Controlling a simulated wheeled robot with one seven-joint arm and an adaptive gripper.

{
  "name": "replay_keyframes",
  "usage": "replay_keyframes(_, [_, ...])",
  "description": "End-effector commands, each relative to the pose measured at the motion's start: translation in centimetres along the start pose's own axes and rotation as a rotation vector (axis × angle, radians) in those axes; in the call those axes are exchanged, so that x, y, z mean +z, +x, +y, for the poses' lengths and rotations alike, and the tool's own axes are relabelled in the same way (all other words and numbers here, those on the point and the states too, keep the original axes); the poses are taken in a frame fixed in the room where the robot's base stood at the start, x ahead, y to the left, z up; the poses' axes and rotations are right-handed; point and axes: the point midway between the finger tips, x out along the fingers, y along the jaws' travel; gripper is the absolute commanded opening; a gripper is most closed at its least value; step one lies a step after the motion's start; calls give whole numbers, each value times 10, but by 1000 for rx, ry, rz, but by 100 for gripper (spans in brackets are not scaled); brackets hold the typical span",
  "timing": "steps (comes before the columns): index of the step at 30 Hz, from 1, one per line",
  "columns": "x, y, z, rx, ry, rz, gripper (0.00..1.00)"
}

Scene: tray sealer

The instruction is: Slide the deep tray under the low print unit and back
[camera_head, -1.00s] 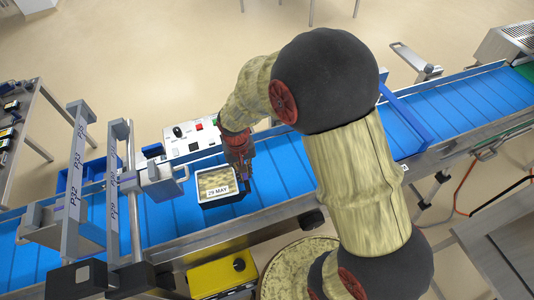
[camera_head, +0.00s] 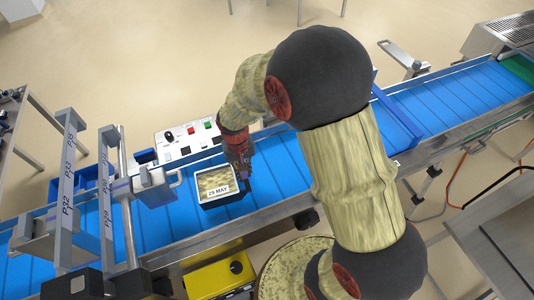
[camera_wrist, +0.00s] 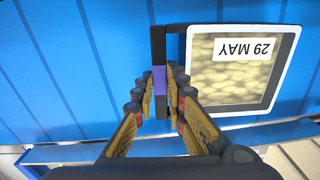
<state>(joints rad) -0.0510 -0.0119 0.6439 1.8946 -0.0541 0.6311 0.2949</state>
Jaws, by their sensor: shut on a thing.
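The deep tray (camera_head: 243,193) is dark-sided with a pale rim, a tan lumpy filling and a white "29 MAY" label. It sits upright on the blue belt, just right of the print unit (camera_head: 152,190), and is not under it. The tray's rim also shows at the right in the wrist view (camera_wrist: 187,50). My gripper (camera_head: 243,174) is at the tray's right side. In the wrist view my gripper (camera_wrist: 167,85) is shut on a dark upright bar with a purple patch beside the tray wall.
Grey gantries (camera_head: 64,195) with printed labels cross the belt (camera_head: 275,160) at the left. A control box (camera_head: 187,138) stands behind the belt, and a yellow box (camera_head: 218,274) in front. A blue crossbar (camera_head: 398,118) spans the belt at the right. The belt between tray and crossbar looks clear.

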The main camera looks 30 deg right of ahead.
Motion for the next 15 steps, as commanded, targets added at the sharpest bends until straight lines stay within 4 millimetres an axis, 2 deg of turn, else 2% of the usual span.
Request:
replay_keyframes(3, [0, -1, 0, -1, 0, 2, 0])
replay_keyframes(4, [0, -1, 0, -1, 0, 1, 15])
replay_keyframes(15, [0, 0, 0, 0, 0, 0, 34])
